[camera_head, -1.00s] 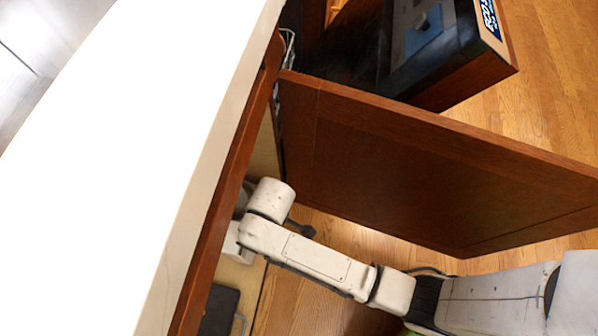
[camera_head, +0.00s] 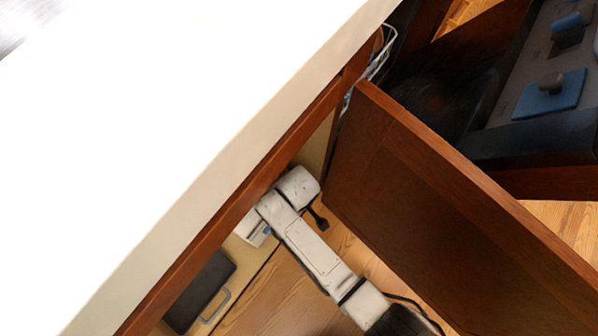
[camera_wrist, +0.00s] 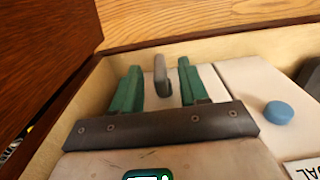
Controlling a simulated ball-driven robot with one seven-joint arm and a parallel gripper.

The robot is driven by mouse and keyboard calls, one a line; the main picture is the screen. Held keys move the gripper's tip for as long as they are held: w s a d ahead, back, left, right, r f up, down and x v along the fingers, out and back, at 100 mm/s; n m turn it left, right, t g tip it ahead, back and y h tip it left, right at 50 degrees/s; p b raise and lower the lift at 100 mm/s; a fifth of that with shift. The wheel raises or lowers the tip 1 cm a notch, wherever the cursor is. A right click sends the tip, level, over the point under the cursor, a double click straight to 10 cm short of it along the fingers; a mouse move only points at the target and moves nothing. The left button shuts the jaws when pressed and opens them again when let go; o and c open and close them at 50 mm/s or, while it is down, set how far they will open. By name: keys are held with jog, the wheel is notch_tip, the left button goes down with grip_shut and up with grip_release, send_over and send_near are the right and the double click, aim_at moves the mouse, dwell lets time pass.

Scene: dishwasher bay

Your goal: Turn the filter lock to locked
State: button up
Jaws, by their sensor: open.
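A grey upright paddle (camera_wrist: 160,76), which looks like the filter lock's handle, stands on a white panel (camera_wrist: 240,84) in the wrist view. My gripper (camera_wrist: 158,70) is open, with one green finger on each side of the paddle. There are visible gaps between the paddle and both fingers.
A blue round button (camera_wrist: 279,112) sits right of my gripper. A light wooden wall (camera_wrist: 92,98) edges the panel. In the head view an open brown door (camera_head: 440,210) stands close right of my arm, the white counter (camera_head: 180,120) overhangs it, and a dark case (camera_head: 200,292) lies lower left.

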jog(key=shift+f, duration=0.6)
grip_shut()
